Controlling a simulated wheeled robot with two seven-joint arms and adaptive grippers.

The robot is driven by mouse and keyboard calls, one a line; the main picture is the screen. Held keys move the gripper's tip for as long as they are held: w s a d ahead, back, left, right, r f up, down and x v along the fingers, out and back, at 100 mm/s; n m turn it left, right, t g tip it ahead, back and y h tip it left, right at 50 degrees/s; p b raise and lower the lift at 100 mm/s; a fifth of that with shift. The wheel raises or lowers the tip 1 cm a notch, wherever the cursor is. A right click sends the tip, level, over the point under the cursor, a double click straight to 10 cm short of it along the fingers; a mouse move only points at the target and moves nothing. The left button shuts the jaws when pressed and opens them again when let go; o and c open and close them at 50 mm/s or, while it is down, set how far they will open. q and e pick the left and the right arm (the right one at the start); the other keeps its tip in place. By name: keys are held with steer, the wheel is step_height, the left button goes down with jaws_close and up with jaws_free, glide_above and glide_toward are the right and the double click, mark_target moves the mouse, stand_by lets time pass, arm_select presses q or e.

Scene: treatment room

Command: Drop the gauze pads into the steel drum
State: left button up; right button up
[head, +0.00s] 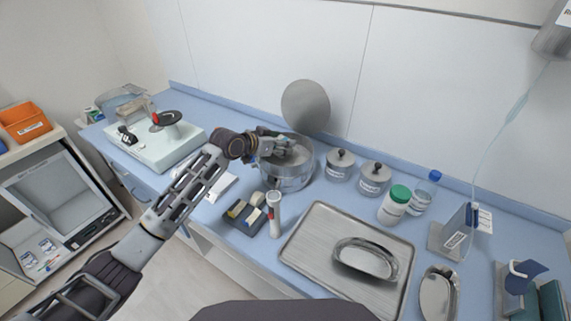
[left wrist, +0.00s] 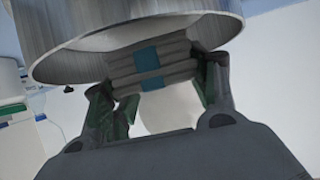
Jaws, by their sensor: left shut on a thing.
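The steel drum (head: 287,178) stands at the back of the blue counter, with its round lid (head: 306,107) raised behind it. My left gripper (head: 284,147) is at the drum's open top, reaching in from the left. In the left wrist view, the gripper (left wrist: 160,82) is shut on a stack of grey-white gauze pads (left wrist: 180,52) with a blue band. The drum's curved metal wall (left wrist: 70,35) fills the top of that view, right by the pads. In the head view the gripper mostly hides the pads. My right gripper is not in view.
Two lidded steel jars (head: 340,166) stand right of the drum. A dark tray (head: 243,217) and a white cylinder (head: 274,214) are in front of it. A steel tray (head: 306,250) with a kidney dish (head: 366,259) lies farther right. A pale scale-like device (head: 155,143) stands left.

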arm_select(q)
steer(key=o, duration=0.9)
steer(key=shift+v, duration=6)
steer(key=shift+f, duration=0.1)
